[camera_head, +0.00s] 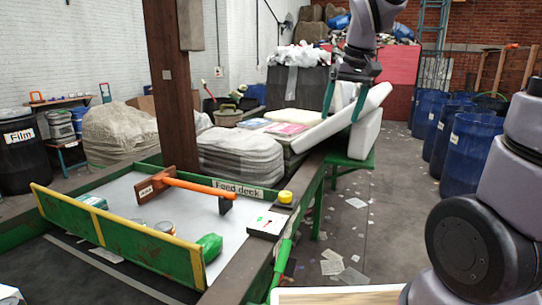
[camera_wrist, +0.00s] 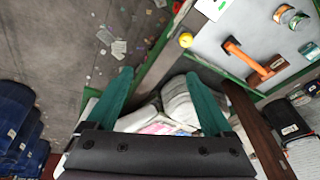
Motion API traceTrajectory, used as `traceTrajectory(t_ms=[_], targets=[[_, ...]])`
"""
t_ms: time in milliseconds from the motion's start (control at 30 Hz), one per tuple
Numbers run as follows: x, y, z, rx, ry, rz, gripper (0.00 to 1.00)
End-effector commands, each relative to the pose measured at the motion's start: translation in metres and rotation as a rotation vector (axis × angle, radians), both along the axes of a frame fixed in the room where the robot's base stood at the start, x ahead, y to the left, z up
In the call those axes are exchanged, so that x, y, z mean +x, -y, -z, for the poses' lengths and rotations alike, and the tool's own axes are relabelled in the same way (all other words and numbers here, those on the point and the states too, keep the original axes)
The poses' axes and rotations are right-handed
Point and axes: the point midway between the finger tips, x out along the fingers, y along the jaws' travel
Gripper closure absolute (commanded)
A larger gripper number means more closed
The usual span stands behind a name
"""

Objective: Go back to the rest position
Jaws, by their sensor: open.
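My gripper (camera_head: 342,108) is at the upper middle of the head view, raised in the air and pointing down. Its two teal fingers are spread wide with nothing between them. In the wrist view my gripper (camera_wrist: 158,76) is also open and empty, with both fingers in sight. In the head view, white slabs (camera_head: 368,137) appear behind and below the fingers; I cannot tell how far apart they are.
The feed deck (camera_head: 120,192) holds an orange-handled tool (camera_head: 200,188), cans and a green item (camera_head: 209,246). A yellow button (camera_head: 285,197) sits on its edge. A brown post (camera_head: 172,90) stands behind. Blue barrels (camera_head: 470,150) line the right. The littered floor (camera_head: 385,220) between is open.

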Motion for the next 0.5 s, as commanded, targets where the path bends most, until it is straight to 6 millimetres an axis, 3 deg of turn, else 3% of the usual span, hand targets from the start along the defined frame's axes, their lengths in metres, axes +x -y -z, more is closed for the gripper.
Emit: traceTrajectory(t_ms=[33, 200, 400, 500], targets=[[-0.016, 0.012, -0.013, 0.021, 0.034, 0.043, 0.14], [-0.068, 0.043, -0.037, 0.103, 0.128, 0.184, 0.14], [-0.117, 0.063, -0.046, 0.188, 0.218, 0.312, 0.14], [-0.131, 0.067, -0.046, 0.215, 0.244, 0.346, 0.14]])
